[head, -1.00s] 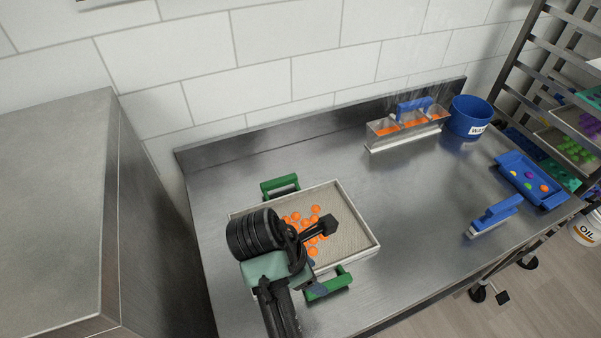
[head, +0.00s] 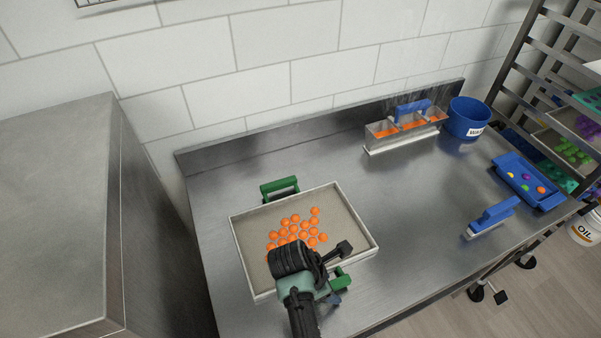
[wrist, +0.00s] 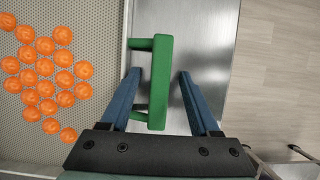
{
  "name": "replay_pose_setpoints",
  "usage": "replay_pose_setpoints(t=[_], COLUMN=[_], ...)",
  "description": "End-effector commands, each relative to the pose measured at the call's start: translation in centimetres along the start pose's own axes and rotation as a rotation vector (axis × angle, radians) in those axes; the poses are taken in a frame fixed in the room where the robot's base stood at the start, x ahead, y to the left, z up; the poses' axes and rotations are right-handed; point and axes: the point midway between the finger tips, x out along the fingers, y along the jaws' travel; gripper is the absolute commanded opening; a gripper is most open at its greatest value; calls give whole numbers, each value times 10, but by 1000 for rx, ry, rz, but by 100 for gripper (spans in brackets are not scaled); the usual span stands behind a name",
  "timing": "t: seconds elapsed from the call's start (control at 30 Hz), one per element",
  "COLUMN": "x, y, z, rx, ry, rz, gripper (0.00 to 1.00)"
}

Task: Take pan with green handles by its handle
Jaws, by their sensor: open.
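The pan (head: 352,229) is a shallow grey tray with green handles and holds several orange gummies (head: 296,228). Its far green handle (head: 280,187) is clear in the head view. Its near green handle (head: 341,280) is partly hidden by my arm there. In the wrist view the near handle (wrist: 160,80) stands out from the pan's wall (wrist: 127,45). My gripper (wrist: 158,74) is open, with one blue finger on each side of this handle's bar. The left finger lies between the bar and the pan wall. I cannot tell whether either finger touches the handle.
A steel depositor with a blue handle (head: 412,107) and a blue bucket (head: 468,117) stand at the back right. A blue-handled scraper (head: 494,215) and a blue tray (head: 530,184) lie at the right. The table's middle is clear. A rack stands at far right.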

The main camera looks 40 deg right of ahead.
Motion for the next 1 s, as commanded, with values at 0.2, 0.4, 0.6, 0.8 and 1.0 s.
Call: replay_pose_setpoints(t=[0.2, 0.4, 0.6, 0.8, 1.0], x=[0, -1, -1, -1, -1], y=[0, 0, 0, 0, 0], z=[0, 0, 0, 0, 0], rx=[0, 0, 0, 0, 0], ry=[0, 0, 0, 0, 0], rz=[0, 0, 0, 0, 0], gripper=[50, 14, 0, 0, 0])
